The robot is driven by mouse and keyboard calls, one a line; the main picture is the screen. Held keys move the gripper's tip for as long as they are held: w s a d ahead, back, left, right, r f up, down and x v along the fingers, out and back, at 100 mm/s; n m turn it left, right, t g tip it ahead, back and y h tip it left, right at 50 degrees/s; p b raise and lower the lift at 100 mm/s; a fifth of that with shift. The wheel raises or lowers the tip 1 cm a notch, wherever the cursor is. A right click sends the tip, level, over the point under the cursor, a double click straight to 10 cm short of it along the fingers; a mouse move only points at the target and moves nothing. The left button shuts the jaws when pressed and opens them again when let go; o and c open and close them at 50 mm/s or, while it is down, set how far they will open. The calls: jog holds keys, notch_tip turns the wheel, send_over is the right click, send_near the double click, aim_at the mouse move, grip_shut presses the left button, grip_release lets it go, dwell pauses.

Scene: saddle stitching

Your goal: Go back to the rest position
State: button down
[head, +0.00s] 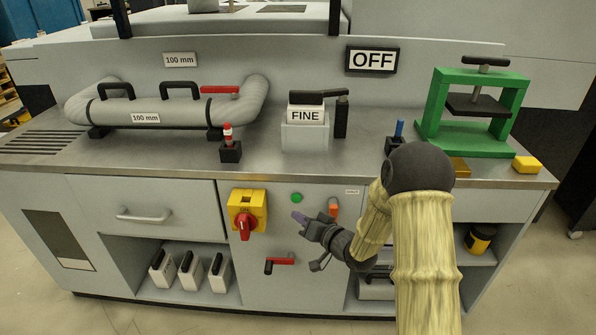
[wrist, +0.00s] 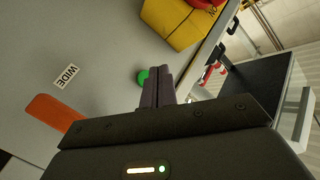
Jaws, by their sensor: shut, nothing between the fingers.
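My gripper (head: 298,217) is in front of the machine's front panel in the head view, with my arm reaching in from the lower right. In the wrist view its two fingers (wrist: 158,84) are pressed together with nothing between them. A green button (head: 296,198) is just above the fingertips in the head view. The same button (wrist: 142,77) shows beside the fingers in the wrist view, partly hidden by them. I cannot tell whether the fingers touch the panel.
A yellow switch box (head: 246,203) with a red knob is left of my gripper, and an orange lever (head: 333,208) is right. A red crank handle (head: 281,262) sits below. A green press (head: 472,110) and a FINE block (head: 305,130) stand on the worktop above.

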jog(key=s+d+r+g+h, duration=0.2)
jog(key=s+d+g+h, duration=0.2)
jog(key=s+d+h, duration=0.65)
jog(key=s+d+r+m+g, duration=0.1)
jog(key=s+d+g, duration=0.2)
jog(key=s, duration=0.5)
jog(key=s+d+g, duration=0.2)
jog(key=s+d, duration=0.1)
jog(key=s, duration=0.5)
notch_tip(320, 180, up, 24)
jog(key=p, duration=2.3)
jog(key=shift+w+a+h, duration=0.15)
jog(key=shift+a+h, duration=0.1)
jog(key=shift+h, duration=0.1)
jog(key=shift+f, duration=0.2)
